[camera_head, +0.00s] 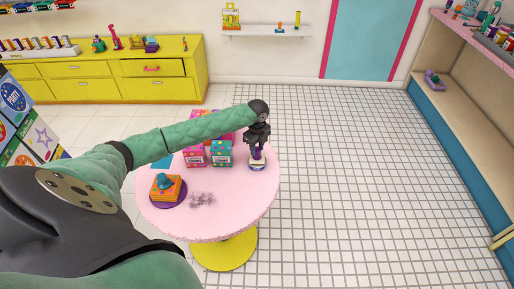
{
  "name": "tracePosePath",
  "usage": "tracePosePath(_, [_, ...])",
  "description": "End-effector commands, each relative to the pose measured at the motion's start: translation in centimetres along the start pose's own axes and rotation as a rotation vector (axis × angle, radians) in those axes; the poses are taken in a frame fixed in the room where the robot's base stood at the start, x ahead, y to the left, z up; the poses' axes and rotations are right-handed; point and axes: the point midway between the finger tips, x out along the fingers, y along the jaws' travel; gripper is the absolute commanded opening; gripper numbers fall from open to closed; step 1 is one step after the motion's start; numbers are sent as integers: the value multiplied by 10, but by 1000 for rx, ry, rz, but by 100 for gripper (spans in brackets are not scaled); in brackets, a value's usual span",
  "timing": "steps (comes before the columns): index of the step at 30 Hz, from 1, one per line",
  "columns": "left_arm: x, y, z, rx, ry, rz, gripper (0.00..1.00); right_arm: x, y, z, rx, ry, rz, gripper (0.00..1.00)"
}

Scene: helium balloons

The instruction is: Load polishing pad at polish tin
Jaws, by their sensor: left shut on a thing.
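My left gripper (257,147) points down over the right side of the round pink table. It is shut on the purple handle of what looks like the polishing pad (257,161), which has a pale base. Directly under the pad is a low, round, light-coloured piece with a dark rim, probably the polish tin (258,169). The pad appears to be on or just above it; I cannot tell if they touch. The gripper's fingers hide part of the handle. My right gripper is not in view.
The pink table (235,225) also holds an orange box with a teal top on a purple plate (178,203), polka-dot boxes (220,155), a teal flat piece (162,162) and a grey smudge (202,200). Open tiled floor (350,190) lies right of it. Yellow drawers (90,90) stand behind.

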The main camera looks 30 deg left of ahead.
Motion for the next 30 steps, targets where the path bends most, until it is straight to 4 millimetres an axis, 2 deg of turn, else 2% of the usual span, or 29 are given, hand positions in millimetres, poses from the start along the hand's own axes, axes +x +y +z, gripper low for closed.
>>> tracePosePath(30, [7, 0, 0, 0, 0, 0, 14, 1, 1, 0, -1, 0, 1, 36])
